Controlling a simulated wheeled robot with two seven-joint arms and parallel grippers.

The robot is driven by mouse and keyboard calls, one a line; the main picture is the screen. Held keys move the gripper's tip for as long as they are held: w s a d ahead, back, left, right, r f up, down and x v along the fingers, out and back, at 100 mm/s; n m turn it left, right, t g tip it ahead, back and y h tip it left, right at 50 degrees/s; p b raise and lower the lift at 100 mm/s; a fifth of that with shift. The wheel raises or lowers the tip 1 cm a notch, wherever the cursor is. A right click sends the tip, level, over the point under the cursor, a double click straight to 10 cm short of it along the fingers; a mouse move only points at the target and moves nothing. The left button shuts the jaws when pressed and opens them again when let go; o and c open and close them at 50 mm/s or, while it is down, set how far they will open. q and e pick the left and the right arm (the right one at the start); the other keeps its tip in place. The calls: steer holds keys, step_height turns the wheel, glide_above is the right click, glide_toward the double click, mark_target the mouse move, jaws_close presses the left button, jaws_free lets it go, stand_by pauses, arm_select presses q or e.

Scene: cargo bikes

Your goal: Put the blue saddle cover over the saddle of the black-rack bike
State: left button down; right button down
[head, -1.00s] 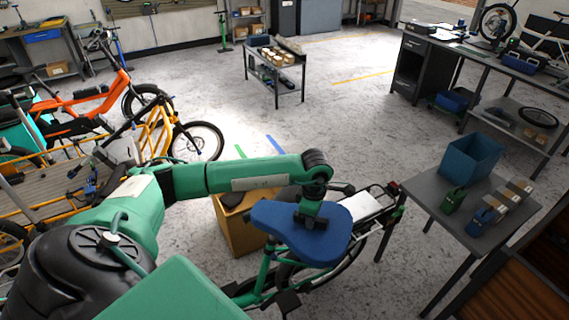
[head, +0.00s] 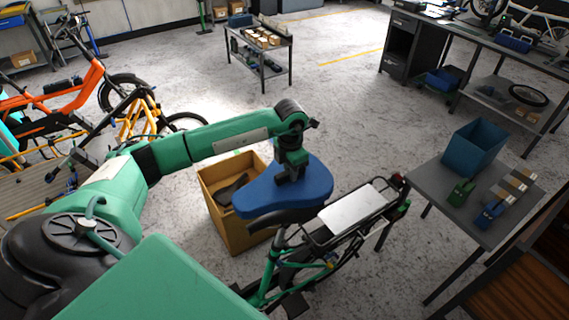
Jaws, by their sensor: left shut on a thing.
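My left gripper (head: 291,172) is shut on the blue saddle cover (head: 260,199) and holds it from above. The cover is a broad, saddle-shaped blue piece, its wide end to the right. It hangs over the black saddle (head: 284,217) of the green bike, hiding much of it; the saddle shows below the cover's near edge. I cannot tell whether they touch. This bike has a black rear rack (head: 372,212) with a pale flat plate on it. My right gripper is not in view.
A cardboard box (head: 240,236) with a dark saddle-like thing inside stands behind the bike. A grey table (head: 424,187) at right bears a blue bin (head: 474,147) and small items. An orange bike (head: 62,92) stands at left. Open floor lies beyond the box.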

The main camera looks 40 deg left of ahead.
mark_target(292, 184)
arm_select(q)
steer(key=shift+s+d, duration=0.2)
steer(key=shift+d, duration=0.25)
steer(key=shift+f, duration=0.25)
steer(key=shift+w+a+f+b, duration=0.1)
steer(key=shift+f+b, duration=0.1)
steer(key=shift+b, duration=0.1)
steer(key=shift+a+f, duration=0.1)
steer(key=shift+f, duration=0.15)
steer(key=shift+f+b, duration=0.35)
steer(key=shift+f, duration=0.35)
step_height(292, 184, down, 3)
steer(key=shift+r+b, duration=0.1)
steer(key=shift+b, duration=0.8)
steer(key=shift+w+f+b, duration=0.1)
steer(key=shift+f+b, duration=0.45)
steer(key=shift+f, duration=0.05)
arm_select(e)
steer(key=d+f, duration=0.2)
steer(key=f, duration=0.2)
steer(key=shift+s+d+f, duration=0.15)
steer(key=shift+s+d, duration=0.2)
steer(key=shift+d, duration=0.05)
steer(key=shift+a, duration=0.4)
arm_select(q)
steer(key=shift+f, duration=0.1)
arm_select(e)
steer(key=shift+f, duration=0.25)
